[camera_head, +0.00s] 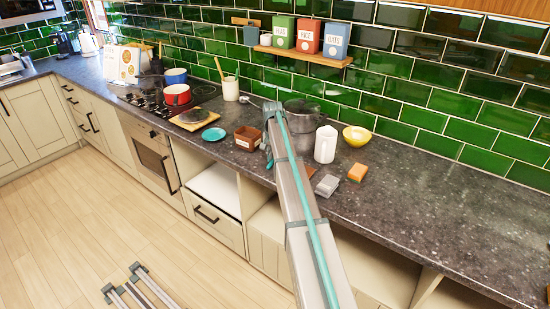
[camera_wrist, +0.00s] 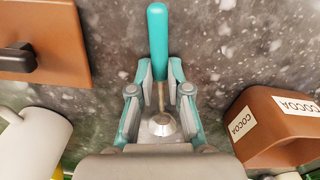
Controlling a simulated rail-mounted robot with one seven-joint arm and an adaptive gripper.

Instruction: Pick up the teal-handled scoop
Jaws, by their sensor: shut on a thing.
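The teal-handled scoop (camera_wrist: 158,45) shows in the wrist view, with its teal handle pointing up the picture and its metal bowl toward my palm. My gripper (camera_wrist: 160,80) is shut on it, one finger on each side of its thin metal shaft. The grey speckled counter lies beneath; I cannot tell whether the scoop touches it.
A brown cocoa box (camera_wrist: 280,125) stands right of my gripper in the wrist view, and a white jug (camera_wrist: 35,140) at left.

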